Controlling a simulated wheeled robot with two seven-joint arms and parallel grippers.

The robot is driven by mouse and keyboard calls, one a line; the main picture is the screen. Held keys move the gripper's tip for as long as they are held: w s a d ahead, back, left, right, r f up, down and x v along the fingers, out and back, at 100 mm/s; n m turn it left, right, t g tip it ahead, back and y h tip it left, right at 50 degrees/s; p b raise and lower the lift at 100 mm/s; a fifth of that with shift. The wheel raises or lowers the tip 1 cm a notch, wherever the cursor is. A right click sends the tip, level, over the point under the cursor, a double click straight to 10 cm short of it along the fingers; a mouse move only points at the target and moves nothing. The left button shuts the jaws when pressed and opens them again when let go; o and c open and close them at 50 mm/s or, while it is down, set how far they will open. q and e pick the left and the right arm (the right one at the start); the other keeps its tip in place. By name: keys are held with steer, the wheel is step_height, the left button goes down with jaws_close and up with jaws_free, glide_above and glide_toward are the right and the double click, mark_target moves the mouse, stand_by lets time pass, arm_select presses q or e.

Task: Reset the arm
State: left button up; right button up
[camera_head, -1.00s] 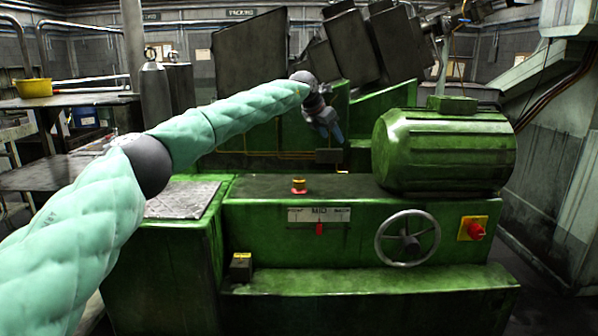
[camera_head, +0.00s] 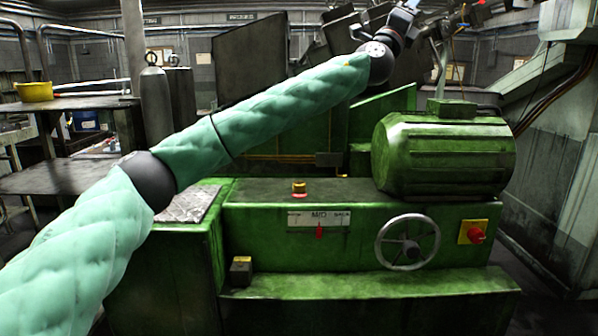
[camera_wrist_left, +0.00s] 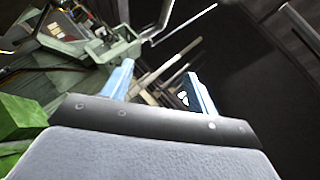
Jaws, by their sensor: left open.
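My left arm (camera_head: 255,115), in a quilted teal sleeve, reaches from the lower left up across the green machine (camera_head: 270,222). My left gripper (camera_head: 408,10) is high near the top edge of the head view, above the green motor housing (camera_head: 443,155). The left wrist view shows its two pale blue fingers (camera_wrist_left: 158,88) apart with nothing between them. Behind the fingers are blurred metal rods and dark machine parts. My right gripper is in neither view.
A handwheel (camera_head: 408,240), a red knob on a yellow plate (camera_head: 472,232) and a MID selector panel (camera_head: 319,220) are on the machine front. A gas cylinder (camera_head: 154,100) and a table with a yellow tub (camera_head: 35,91) stand at the left. A grey cabinet (camera_head: 565,150) stands at the right.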

arm_select(q)
steer(key=s+a+f+n+t+y, duration=0.25)
steer(key=a+f+n+y, duration=0.55)
steer(key=n, duration=0.4)
steer(key=s+a+f+n+t+y, duration=0.1)
steer(key=s+a+f+n+y, duration=0.2)
steer(key=a+f+n+y, duration=0.7)
steer(key=s+a+f+n+g, duration=0.25)
steer(key=s+a+f, duration=0.25)
steer(key=f, duration=0.7)
steer(key=s+a+f+n+g+h, duration=0.15)
steer(key=s+a+f+g, duration=0.25)
steer(key=f, duration=0.9)
steer(key=s+a+f+n+g, duration=0.3)
steer(key=s+a+f, duration=0.2)
steer(key=f, duration=0.7)
steer(key=s+a+f+n+g, duration=0.1)
steer(key=s+a+f+g, duration=0.15)
steer(key=s+f, duration=0.4)
steer(key=s+a+f+n+g+y, duration=0.1)
steer(key=s+a+f, duration=0.25)
steer(key=f, duration=0.55)
steer(key=s+a+f+n+g, duration=0.1)
steer(key=s+a+f, duration=0.2)
steer(key=s+f, duration=0.4)
steer(key=s+f+g, duration=0.5)
steer(key=s+f, duration=1.1)
steer(key=s, duration=0.4)
steer(key=shift+a, duration=0.2)
steer(key=shift+r, duration=0.1)
